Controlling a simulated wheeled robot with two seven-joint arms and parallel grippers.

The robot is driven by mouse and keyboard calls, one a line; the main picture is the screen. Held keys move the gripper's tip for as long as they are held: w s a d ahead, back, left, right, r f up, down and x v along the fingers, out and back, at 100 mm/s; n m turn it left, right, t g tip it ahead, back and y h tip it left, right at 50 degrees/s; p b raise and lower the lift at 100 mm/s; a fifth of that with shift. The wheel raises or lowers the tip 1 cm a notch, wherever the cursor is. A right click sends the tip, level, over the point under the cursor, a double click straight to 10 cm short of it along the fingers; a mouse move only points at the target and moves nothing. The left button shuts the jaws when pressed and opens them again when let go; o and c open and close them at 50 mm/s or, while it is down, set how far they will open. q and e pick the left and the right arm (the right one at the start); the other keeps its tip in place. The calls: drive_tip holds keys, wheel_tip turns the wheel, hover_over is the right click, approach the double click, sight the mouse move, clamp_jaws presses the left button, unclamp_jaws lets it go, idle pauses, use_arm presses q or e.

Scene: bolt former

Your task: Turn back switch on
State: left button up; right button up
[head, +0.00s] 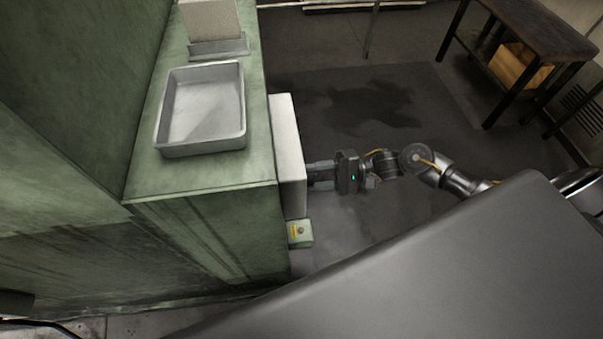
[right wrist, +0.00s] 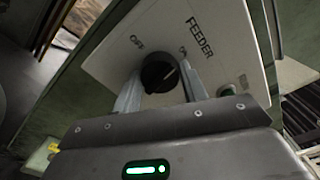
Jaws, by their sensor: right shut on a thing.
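The switch is a round black knob (right wrist: 158,73) on a white panel (right wrist: 210,45) marked FEEDER, with an OFF label and a partly hidden label starting with O. The knob's pale pointer line slants to the upper right, toward that second label. My right gripper (right wrist: 160,92) has its fingers on both sides of the knob, shut on it. In the head view, my right gripper (head: 315,173) reaches the right face of the white control box (head: 287,150); the knob is hidden there.
The control box is fixed to a green machine (head: 210,180) with a grey tray (head: 202,148) on top. A small green box with a yellow label (head: 300,233) sits below it. A dark table (head: 535,25) stands at the back right. Open floor lies between.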

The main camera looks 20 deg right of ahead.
drive_tip(key=shift+r+m+p, duration=0.2)
drive_tip(key=shift+m+p, duration=0.6)
drive_tip(key=shift+p, duration=0.25)
drive_tip(key=shift+f+m+p, duration=0.15)
drive_tip(key=shift+m+p, duration=0.25)
drive_tip(key=shift+m, duration=0.1)
drive_tip(key=o, duration=1.2)
drive_tip(key=shift+d, duration=0.1)
drive_tip(key=v, duration=0.8)
